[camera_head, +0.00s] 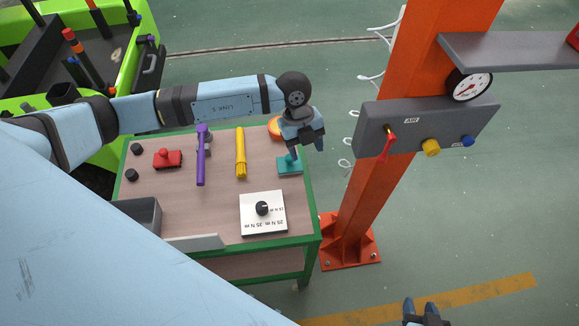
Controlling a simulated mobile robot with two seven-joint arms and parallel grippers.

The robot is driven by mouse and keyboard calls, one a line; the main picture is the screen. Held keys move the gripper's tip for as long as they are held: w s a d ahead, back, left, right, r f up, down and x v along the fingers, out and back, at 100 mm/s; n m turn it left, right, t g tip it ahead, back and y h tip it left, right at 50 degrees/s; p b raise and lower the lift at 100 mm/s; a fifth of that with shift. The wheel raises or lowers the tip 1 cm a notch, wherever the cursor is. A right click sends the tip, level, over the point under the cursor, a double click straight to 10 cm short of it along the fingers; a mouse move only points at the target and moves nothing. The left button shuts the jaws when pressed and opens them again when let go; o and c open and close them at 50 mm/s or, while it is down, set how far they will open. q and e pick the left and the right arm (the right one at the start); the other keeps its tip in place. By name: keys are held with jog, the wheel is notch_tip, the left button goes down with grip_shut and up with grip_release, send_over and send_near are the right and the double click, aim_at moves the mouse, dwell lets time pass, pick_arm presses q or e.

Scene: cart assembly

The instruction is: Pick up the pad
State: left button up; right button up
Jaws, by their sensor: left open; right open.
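A teal flat block (288,170) with a small upright knob lies near the right edge of the cart top; I take it to be the pad, though no label shows. My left gripper (306,150) is open and points down just above the block's back right part. It hides some of the knob area, and I cannot tell whether a finger touches it. My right gripper (425,312) shows only partly at the bottom edge, open and empty, away from the cart.
The green-edged cart top (215,205) also holds a purple tool (201,160), a yellow tool (240,155), a red part (167,159), an orange round part (274,127), a white dial plate (263,222) and a grey bin (143,213). An orange post (365,190) stands right.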

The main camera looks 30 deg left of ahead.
pick_arm(q)
jog(key=w+a+n+t+y, duration=0.1)
jog(key=w+a+y, duration=0.2)
jog(key=a, duration=0.3)
send_over(290, 157)
notch_tip(290, 157, down, 7)
jog(key=shift+d+r, duration=0.1)
jog(key=shift+f+p, duration=0.75)
jog(key=shift+f, duration=2.25)
jog(key=c, duration=1)
jog(key=shift+r, duration=0.1)
notch_tip(290, 157, up, 20)
jog(key=shift+f+b, duration=0.1)
jog(key=shift+b, duration=0.8)
